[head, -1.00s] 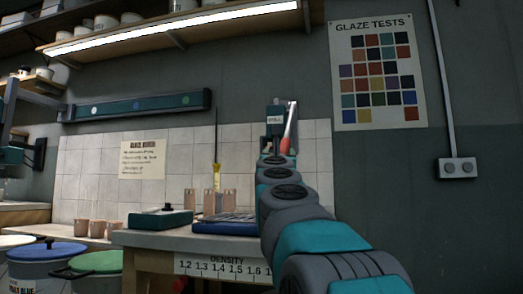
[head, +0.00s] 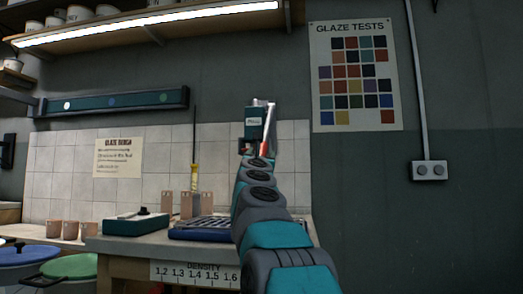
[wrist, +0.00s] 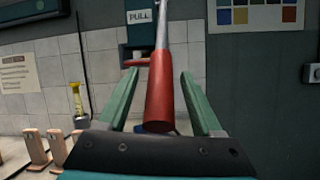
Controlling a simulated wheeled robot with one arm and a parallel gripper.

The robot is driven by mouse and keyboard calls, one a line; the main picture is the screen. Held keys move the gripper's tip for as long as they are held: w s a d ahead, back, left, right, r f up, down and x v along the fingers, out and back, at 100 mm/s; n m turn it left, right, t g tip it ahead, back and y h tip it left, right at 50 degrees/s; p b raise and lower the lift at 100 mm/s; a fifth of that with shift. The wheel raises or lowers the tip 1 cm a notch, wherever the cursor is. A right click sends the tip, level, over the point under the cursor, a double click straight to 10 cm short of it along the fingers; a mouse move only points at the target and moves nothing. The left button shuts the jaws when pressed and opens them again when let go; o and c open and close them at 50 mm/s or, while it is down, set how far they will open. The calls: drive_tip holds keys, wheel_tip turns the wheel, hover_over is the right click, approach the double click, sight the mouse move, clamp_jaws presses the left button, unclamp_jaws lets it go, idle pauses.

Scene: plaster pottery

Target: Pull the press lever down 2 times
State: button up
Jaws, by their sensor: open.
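The press (head: 254,122) is a teal block on the tiled wall; its label reads PULL in the wrist view (wrist: 139,17). Its lever (head: 270,117) is a pale metal rod with a red grip (head: 265,148). In the wrist view the red grip (wrist: 160,95) hangs down toward me from the rod (wrist: 163,25). My gripper (wrist: 158,72) is open, with its green fingers on either side of the red grip. Visible gaps separate the grip from both fingers. In the head view my arm hides most of my gripper.
A bench (head: 135,245) below carries a teal box (head: 136,224), a blue tray (head: 200,234), several clay test pieces (head: 186,204) and a yellow-handled tool (head: 195,178). Lidded buckets (head: 68,268) stand at lower left. A lit shelf (head: 150,25) is overhead. The wall at right is clear below the outlet (head: 429,170).

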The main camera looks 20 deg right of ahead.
drive_tip(key=shift+w, duration=0.1)
clamp_jaws()
idle(0.6)
idle(0.9)
